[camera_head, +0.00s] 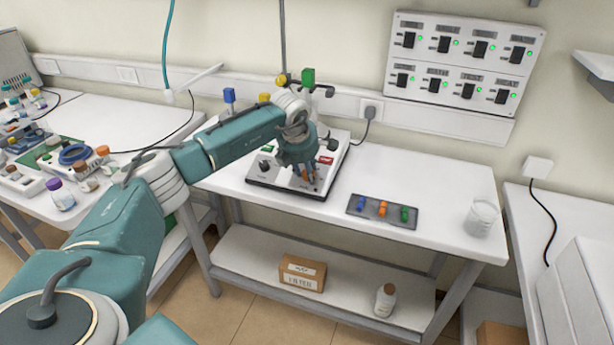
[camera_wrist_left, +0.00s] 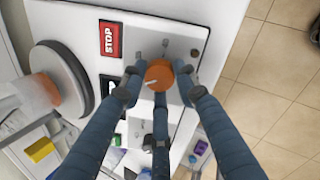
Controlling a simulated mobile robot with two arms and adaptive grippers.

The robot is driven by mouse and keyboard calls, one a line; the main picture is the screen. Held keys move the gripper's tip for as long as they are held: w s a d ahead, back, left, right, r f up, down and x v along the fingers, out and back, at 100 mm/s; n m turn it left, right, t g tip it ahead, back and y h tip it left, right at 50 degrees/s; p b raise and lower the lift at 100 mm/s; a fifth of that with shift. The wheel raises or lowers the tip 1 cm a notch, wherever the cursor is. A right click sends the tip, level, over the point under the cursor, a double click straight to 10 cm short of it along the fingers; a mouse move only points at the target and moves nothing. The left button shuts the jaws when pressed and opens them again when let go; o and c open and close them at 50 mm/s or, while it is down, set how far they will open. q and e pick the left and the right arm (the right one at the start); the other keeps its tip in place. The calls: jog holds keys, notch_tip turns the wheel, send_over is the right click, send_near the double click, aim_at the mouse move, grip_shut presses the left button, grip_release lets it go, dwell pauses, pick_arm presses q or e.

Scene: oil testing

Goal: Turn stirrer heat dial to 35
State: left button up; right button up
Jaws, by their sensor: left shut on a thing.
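The stirrer (camera_head: 262,176) stands on the middle table, with its red STOP label (camera_head: 326,160) partly visible beside my left gripper (camera_head: 307,178). In the left wrist view, my left gripper (camera_wrist_left: 160,84) has its three fingers around an orange dial (camera_wrist_left: 159,74) and is shut on it. The dial has a white pointer line. The red STOP label (camera_wrist_left: 109,38) and the white stirrer panel (camera_wrist_left: 150,22) lie beside it. The numbers around the dial are too small or hidden to read. My right gripper is in neither view.
A grey tray (camera_head: 352,210) with coloured pieces and a glass beaker (camera_head: 481,218) stand to the right on the table. A switch panel (camera_head: 460,62) is on the wall. A box (camera_head: 302,273) and bottle (camera_head: 385,300) sit on the shelf below. The table front between stirrer and tray is clear.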

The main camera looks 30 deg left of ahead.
pick_arm(q)
jog(key=m, duration=0.2)
jog(key=m+b, duration=0.1)
jog(key=m, duration=0.2)
jog(key=shift+w+r+m+b, duration=0.15)
jog(key=shift+m+b, duration=0.15)
jog(key=m, duration=0.3)
jog(key=shift+h, duration=0.3)
jog(key=shift+m+b, duration=0.35)
jog(key=shift+m, duration=1.15)
jog(key=o, duration=1.2)
jog(key=shift+d, duration=0.1)
jog(key=shift+c, duration=0.2)
jog(key=shift+r, duration=0.1)
jog(key=v, duration=1.1)
jog(key=shift+s+r, duration=0.25)
jog(key=shift+r, duration=0.05)
